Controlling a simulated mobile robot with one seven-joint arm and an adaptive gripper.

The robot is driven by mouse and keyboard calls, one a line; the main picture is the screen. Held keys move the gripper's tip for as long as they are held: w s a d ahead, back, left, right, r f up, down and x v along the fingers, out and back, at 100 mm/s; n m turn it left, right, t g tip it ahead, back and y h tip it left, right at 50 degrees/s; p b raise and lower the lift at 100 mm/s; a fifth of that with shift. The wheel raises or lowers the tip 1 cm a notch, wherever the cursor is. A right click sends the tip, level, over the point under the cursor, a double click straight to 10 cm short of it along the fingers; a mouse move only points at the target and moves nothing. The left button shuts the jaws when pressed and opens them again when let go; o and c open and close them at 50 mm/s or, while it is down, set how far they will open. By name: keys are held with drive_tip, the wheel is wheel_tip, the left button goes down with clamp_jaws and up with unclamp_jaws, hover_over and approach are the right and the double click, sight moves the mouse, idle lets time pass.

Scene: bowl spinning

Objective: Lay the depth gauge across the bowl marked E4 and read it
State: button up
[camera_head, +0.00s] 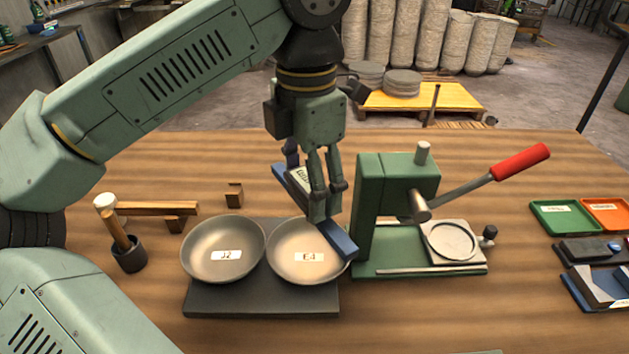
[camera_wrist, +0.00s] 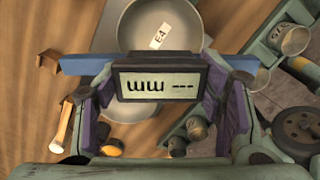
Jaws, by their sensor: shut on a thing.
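The bowl marked E4 (camera_head: 310,254) is shallow and metallic, upright on a dark base, with its label inside; it also shows at the top of the wrist view (camera_wrist: 143,22). My gripper (camera_head: 322,208) is shut on the depth gauge, a blue bar (camera_head: 340,241) with a small display (camera_wrist: 155,82). The bar slants over the right part of the bowl in the head view and crosses its near edge in the wrist view. I cannot tell whether it touches the rim. The display reads upside down, dashes and "mm", with no number.
The bowl marked J2 (camera_head: 223,250) is beside E4 on the base (camera_head: 262,300). A green press (camera_head: 395,205) with a red handle (camera_head: 520,162) stands close on the right. A mallet (camera_head: 118,225) is at left, green (camera_head: 562,215) and orange (camera_head: 610,213) trays at far right.

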drive_tip(key=shift+f+b, duration=3)
drive_tip(key=shift+f, duration=1.05)
drive_tip(key=shift+f, duration=0.2)
drive_tip(key=o, duration=1.6)
drive_tip(key=shift+c, duration=0.2)
wheel_tip(320, 180, up, 12)
